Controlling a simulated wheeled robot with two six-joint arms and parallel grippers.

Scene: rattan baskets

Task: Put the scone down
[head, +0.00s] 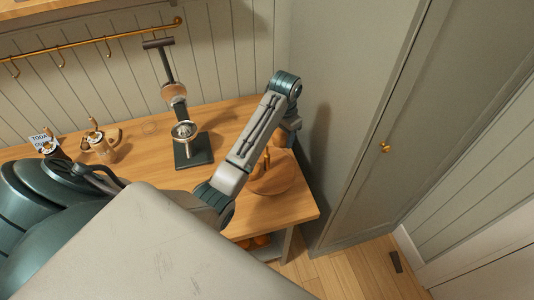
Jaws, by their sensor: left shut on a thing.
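My left arm reaches over the right end of the wooden counter and bends down at its teal elbow. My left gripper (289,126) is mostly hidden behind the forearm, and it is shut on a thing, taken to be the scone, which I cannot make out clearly. A round brown wooden or rattan piece (272,184) with an upright part stands on the counter just below and in front of it. I cannot tell if the gripper touches it. My right gripper is not in view.
A dark-based press (190,150) stands mid-counter (236,110). Mugs or small jugs (103,148) and a small sign (40,141) stand at the left. A tall grey cabinet (350,110) closes off the right. Bare counter shows between the press and the arm.

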